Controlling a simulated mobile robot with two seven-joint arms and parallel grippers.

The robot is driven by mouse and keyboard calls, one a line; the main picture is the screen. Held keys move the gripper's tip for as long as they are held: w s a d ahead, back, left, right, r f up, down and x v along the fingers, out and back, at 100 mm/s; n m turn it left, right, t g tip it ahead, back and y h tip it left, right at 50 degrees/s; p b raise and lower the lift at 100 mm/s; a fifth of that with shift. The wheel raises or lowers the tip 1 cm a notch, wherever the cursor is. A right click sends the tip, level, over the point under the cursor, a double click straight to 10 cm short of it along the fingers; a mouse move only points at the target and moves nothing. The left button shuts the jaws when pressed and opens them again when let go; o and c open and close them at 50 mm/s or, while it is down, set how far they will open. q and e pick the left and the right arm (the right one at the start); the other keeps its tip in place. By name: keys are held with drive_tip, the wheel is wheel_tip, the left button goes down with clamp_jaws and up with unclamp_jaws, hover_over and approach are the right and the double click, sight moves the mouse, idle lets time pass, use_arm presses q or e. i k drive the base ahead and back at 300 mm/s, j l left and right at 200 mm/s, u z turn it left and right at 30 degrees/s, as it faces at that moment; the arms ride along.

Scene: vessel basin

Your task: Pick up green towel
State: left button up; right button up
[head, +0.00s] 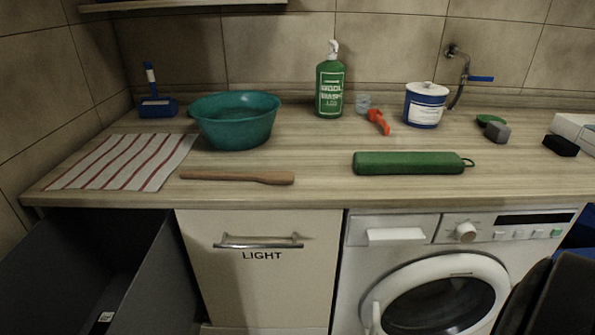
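A green towel (410,163), folded or rolled into a long narrow block with a small loop at its right end, lies flat on the wooden worktop (330,190). It is near the front edge, above the washing machine, and nothing touches or covers it. Neither of my grippers shows in the head view. Dark rounded shapes stand at the bottom right corner, and I cannot tell whether they are part of my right arm.
A wooden stick (238,177), striped cloth (125,161) and teal basin (235,122) are left of the towel. Behind it stand a green bottle (330,88), red-orange object (379,121) and blue-white tub (424,106).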

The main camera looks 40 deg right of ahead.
sight(366, 162)
drive_tip(key=z, duration=2)
